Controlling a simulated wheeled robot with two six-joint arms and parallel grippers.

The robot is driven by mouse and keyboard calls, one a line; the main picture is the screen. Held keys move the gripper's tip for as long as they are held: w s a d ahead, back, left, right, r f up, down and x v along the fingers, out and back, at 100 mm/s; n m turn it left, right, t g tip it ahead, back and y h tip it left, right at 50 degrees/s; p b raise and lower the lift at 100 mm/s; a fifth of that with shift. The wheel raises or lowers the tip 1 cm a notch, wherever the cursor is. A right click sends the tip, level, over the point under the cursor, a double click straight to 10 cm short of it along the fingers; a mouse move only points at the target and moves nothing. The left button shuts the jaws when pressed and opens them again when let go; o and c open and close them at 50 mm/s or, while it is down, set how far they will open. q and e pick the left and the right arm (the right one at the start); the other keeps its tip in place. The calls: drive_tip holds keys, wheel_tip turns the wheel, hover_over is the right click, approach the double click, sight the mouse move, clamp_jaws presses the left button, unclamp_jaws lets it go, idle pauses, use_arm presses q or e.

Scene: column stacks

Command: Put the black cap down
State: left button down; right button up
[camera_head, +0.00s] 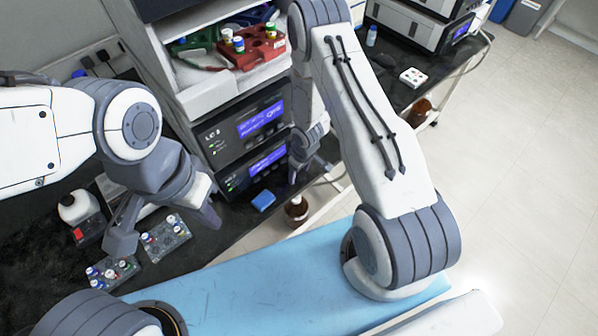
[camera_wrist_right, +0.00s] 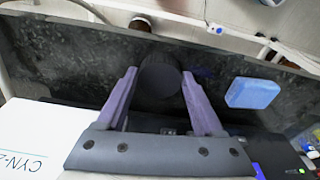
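The black cap (camera_wrist_right: 160,76) is a dark round piece between the two purple fingers of my right gripper (camera_wrist_right: 159,74) in the right wrist view. The fingertips appear to touch it on both sides. In the head view my right gripper (camera_head: 308,168) is in front of the instrument stack, above the dark bench edge; the cap cannot be made out there. My left gripper (camera_head: 165,228) is open and empty, fingers wide apart, over the vial racks at the left.
A blue block (camera_head: 263,200) lies on the dark bench (camera_head: 232,222), also in the wrist view (camera_wrist_right: 252,93). A brown bottle (camera_head: 296,210) stands by the bench edge. Vial racks (camera_head: 165,238) are under my left gripper. Instruments (camera_head: 245,130) with lit screens stand behind.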

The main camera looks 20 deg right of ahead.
drive_tip(key=o, duration=0.3)
wheel_tip(320, 180, up, 12)
drive_tip(key=s+p, duration=0.1)
drive_tip(key=p, duration=0.4)
wheel_tip(320, 180, up, 8)
drive_tip(key=h, duration=0.1)
hover_over(302, 177)
drive_tip(key=a, duration=0.3)
drive_tip(key=s+a+r, duration=0.2)
drive_tip(key=a+r, duration=0.2)
drive_tip(key=r, duration=0.5)
drive_tip(key=s+a+r+n, duration=0.1)
drive_tip(key=s+a+r, duration=0.3)
drive_tip(key=s, duration=0.6)
drive_tip(key=s+a+r+n+g+y, duration=0.1)
drive_tip(key=s+a+r, duration=0.2)
drive_tip(key=s+r, duration=0.5)
drive_tip(key=s, duration=0.2)
drive_tip(key=shift+s+a+r, duration=0.3)
drive_tip(key=shift+a+r, duration=0.05)
drive_tip(key=shift+a, duration=0.05)
